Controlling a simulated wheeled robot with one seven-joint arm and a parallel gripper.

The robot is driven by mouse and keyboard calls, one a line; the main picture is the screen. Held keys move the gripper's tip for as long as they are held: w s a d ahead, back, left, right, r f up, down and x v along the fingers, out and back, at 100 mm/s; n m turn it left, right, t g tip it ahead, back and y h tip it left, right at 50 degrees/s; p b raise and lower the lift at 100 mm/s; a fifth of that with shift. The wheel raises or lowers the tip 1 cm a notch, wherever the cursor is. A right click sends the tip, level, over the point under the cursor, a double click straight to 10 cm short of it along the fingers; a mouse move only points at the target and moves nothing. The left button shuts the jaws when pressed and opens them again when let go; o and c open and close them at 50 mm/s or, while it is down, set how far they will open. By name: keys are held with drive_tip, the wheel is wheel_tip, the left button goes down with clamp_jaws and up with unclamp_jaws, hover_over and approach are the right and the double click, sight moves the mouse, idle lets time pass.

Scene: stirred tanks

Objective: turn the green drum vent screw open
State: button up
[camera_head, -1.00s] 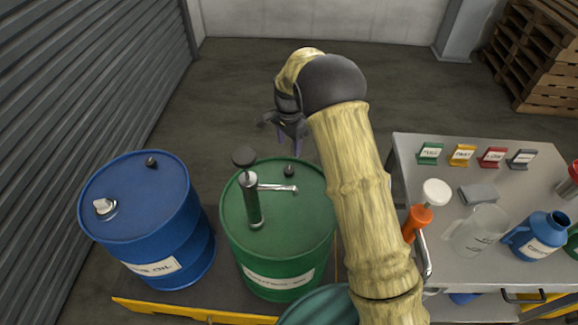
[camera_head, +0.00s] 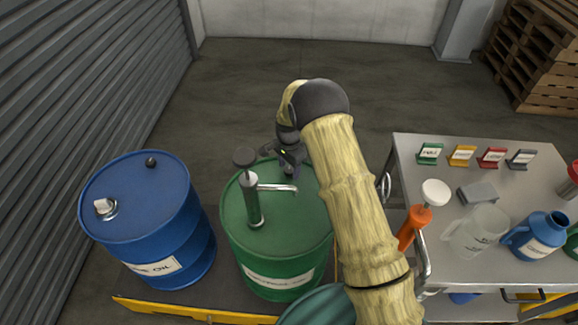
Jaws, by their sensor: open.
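The green drum (camera_head: 275,245) stands upright in the middle, with a hand pump (camera_head: 252,200) rising from its top and a spout pointing right. The vent screw (camera_head: 289,173) is a small dark knob on the far part of the drum top; it is hard to make out against my dark gripper. My gripper (camera_head: 289,166) is open, pointing down at the vent screw, its fingers at or around it. I cannot tell whether they touch it. My arm covers the drum's right edge.
A blue drum (camera_head: 150,215) with a white cap and a dark knob stands left. A grey table (camera_head: 460,180) at right holds coloured label stands, a clear jug (camera_head: 478,232), a blue jug (camera_head: 540,236) and an orange pump (camera_head: 414,226).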

drive_tip(key=c, duration=1)
drive_tip(key=shift+o, duration=0.2)
drive_tip(key=shift+n, duration=0.3)
drive_tip(key=n, duration=0.4)
drive_tip(key=shift+r, duration=0.1)
drive_tip(key=n, duration=0.4)
drive_tip(key=shift+w+n+p, duration=0.1)
drive_tip(key=shift+n+p, duration=0.2)
drive_tip(key=shift+p, duration=0.05)
drive_tip(key=n, duration=0.4)
drive_tip(key=shift+n, duration=0.3)
drive_tip(key=shift+n+p, duration=0.3)
drive_tip(key=shift+n, duration=1.9)
